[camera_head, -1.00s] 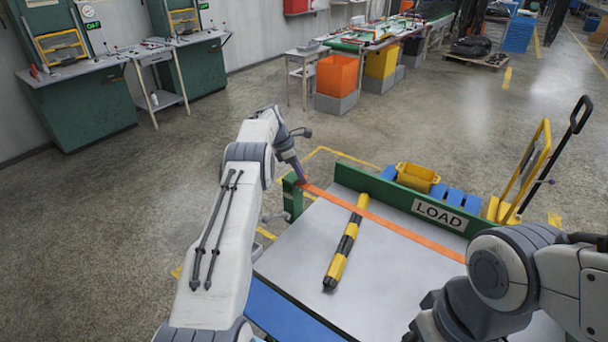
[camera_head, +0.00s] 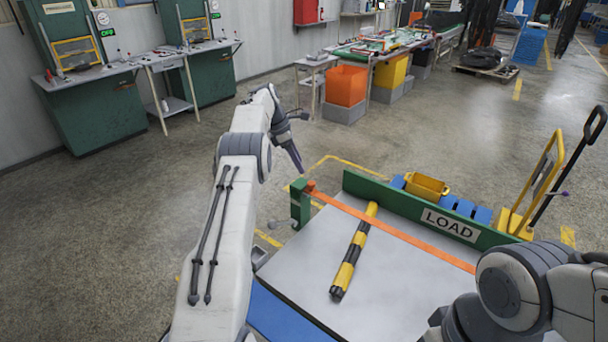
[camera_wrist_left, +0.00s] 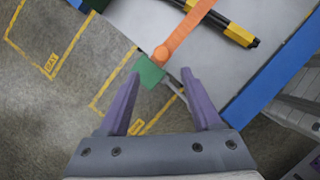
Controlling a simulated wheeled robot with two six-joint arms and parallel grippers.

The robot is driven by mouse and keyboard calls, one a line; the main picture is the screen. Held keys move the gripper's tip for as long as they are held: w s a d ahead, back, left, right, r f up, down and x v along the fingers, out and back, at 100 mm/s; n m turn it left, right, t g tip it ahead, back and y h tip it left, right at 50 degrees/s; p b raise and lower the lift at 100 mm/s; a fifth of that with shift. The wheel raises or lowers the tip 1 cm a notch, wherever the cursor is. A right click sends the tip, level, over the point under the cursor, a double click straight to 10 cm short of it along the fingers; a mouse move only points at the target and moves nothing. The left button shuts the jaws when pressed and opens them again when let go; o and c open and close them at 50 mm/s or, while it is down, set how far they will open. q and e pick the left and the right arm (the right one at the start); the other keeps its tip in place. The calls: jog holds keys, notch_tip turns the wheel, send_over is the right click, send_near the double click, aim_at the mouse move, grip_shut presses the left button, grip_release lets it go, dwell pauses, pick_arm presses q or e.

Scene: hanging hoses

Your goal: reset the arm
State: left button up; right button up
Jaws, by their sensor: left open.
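My left gripper (camera_head: 297,160) is open and empty in the head view, above the floor just beyond the left end of the orange strap (camera_head: 400,232). In the left wrist view, its two purple fingers (camera_wrist_left: 156,92) are spread apart. The green post (camera_wrist_left: 149,73) and the strap's round orange end (camera_wrist_left: 163,53) appear beyond the fingertips, with nothing held. My right arm (camera_head: 520,285) shows at the lower right of the head view; its gripper is out of the picture.
The strap crosses a grey table (camera_head: 300,265) with a green LOAD board (camera_head: 450,223). A black-and-yellow striped bar (camera_head: 352,255) lies under it. A yellow bin (camera_head: 427,187) and a yellow trolley (camera_head: 535,185) stand behind. Floor to the left is clear.

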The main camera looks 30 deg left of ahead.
pick_arm(q)
jog(key=shift+v, duration=1.15)
jog(key=shift+d, duration=0.1)
jog(key=s+d+r+m+g, duration=0.1)
jog(key=d+r+m, duration=0.25)
jog(key=d, duration=0.65)
jog(key=s+d+r+m+g, duration=0.1)
jog(key=s+d+r+m, duration=0.3)
jog(key=d, duration=0.6)
jog(key=s+d+r+m+y, duration=0.1)
jog(key=s+d+r+m, duration=0.1)
jog(key=s+d+m, duration=0.85)
jog(key=s+d+m+y, duration=0.1)
jog(key=s+d+m, duration=0.55)
jog(key=s, duration=0.75)
jog(key=s+a+f+m, duration=0.1)
jog(key=s+f+m, duration=0.1)
jog(key=s+m, duration=0.2)
jog(key=s+a+f+m, duration=0.1)
jog(key=s+f+m, duration=0.2)
jog(key=s, duration=0.8)
jog(key=shift+s+f+m+g+y, duration=0.15)
jog(key=shift+s+m+g+y, duration=0.15)
jog(key=shift+m+g+y, duration=0.15)
